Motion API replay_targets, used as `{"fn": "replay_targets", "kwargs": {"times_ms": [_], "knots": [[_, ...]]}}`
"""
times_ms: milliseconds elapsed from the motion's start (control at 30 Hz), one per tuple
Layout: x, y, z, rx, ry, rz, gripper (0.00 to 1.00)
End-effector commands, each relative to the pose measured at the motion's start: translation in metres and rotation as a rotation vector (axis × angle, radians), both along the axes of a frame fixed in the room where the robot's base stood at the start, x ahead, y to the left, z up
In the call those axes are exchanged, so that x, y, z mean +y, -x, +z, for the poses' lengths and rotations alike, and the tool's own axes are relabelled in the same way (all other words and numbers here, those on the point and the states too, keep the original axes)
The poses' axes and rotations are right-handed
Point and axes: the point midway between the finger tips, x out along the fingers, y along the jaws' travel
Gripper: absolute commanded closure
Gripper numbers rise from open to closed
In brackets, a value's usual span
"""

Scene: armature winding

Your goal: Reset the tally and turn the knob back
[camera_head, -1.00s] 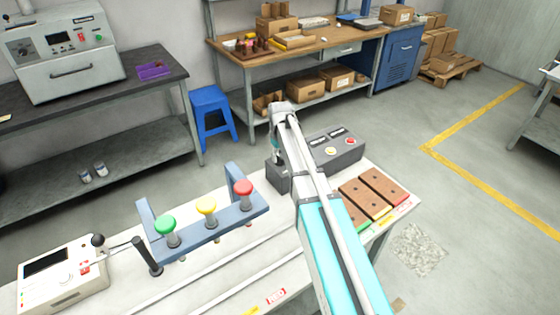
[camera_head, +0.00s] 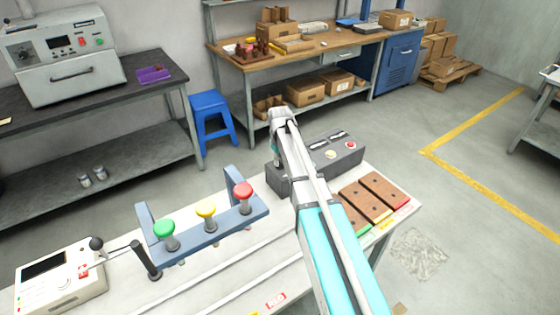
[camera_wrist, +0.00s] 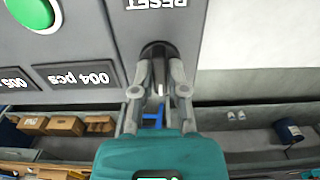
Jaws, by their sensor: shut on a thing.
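The grey control box (camera_head: 347,162) stands at the back of the white bench, with two small displays and yellow and red buttons showing. In the wrist view its panel is upside down. A display (camera_wrist: 82,77) there reads 004 pcs, a second, partly cut off, reads 005, and a green button (camera_wrist: 35,12) is cut by the edge. A dark round knob (camera_wrist: 158,48) sits by the RESET lettering. My gripper (camera_wrist: 159,76) is shut on this knob, its fingers on both sides. In the head view my arm hides the knob and fingertips.
A blue-grey rack (camera_head: 212,228) with green, yellow and red mushroom-headed pieces stands left of my arm. A white device (camera_head: 62,283) with a black-balled lever is at far left. Brown blocks (camera_head: 384,190) lie right of my arm.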

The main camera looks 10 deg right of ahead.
Motion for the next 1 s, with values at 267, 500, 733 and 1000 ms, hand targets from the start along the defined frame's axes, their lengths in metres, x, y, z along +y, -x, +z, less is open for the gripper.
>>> {"fn": "replay_targets", "kwargs": {"times_ms": [267,500,733,1000], "knots": [[0.0,0.0001,-0.0001,0.0,0.0,-0.025,1.0],[-0.0006,0.0002,-0.0001,0.0,0.0,-0.12,1.0],[-0.0008,0.0002,-0.0001,0.0,0.0,-0.287,1.0],[-0.0008,0.0002,-0.0001,0.0,0.0,-0.538,1.0]]}}
